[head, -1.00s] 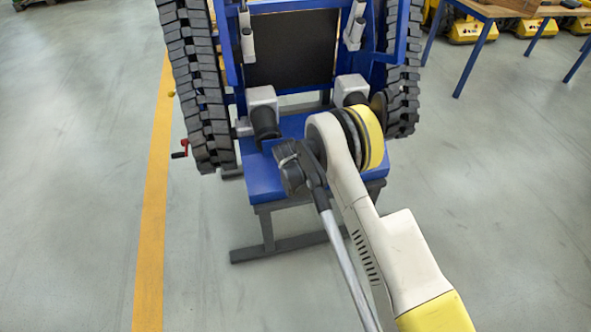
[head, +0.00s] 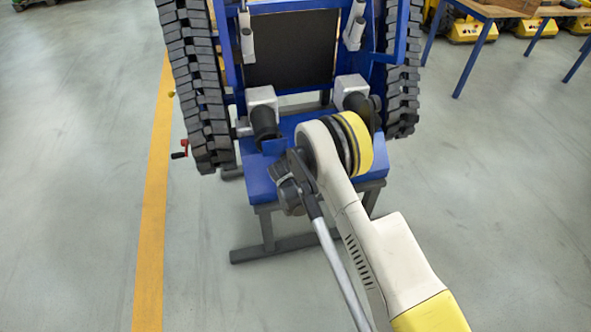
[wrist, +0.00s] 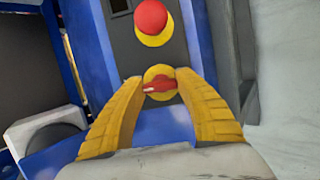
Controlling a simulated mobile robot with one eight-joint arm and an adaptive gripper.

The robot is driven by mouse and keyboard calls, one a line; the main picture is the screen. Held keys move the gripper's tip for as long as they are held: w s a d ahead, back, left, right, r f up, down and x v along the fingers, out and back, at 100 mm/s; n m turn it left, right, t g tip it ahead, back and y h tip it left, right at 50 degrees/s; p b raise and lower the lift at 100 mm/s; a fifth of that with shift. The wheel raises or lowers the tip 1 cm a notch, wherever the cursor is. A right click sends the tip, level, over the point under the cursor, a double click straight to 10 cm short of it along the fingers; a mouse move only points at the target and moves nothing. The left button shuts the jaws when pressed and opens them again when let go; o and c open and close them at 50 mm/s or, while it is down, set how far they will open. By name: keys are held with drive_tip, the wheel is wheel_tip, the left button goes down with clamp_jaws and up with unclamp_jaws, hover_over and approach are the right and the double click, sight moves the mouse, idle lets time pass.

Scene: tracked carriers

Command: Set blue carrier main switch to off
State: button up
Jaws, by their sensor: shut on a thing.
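The blue carrier (head: 259,180), with black tracks on both sides, stands ahead of me in the head view. In the wrist view its main switch, a red handle (wrist: 159,86) on a round yellow plate (wrist: 158,74), sits on a dark grey panel (wrist: 182,28). The red handle lies roughly crosswise in that view, slightly tilted. My gripper (wrist: 158,80) has its two yellow fingers closed on the switch from left and right. In the head view my arm hides the gripper and the switch.
A red button on a yellow base (wrist: 152,20) sits on the same panel just beyond the switch. A small red crank (head: 180,154) sticks out left of the carrier. A blue-legged table (head: 505,12) stands at the back right.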

idle(0.3)
drive_tip(key=o, duration=1.2)
drive_tip(key=v, duration=1.2)
drive_tip(key=shift+f, duration=0.1)
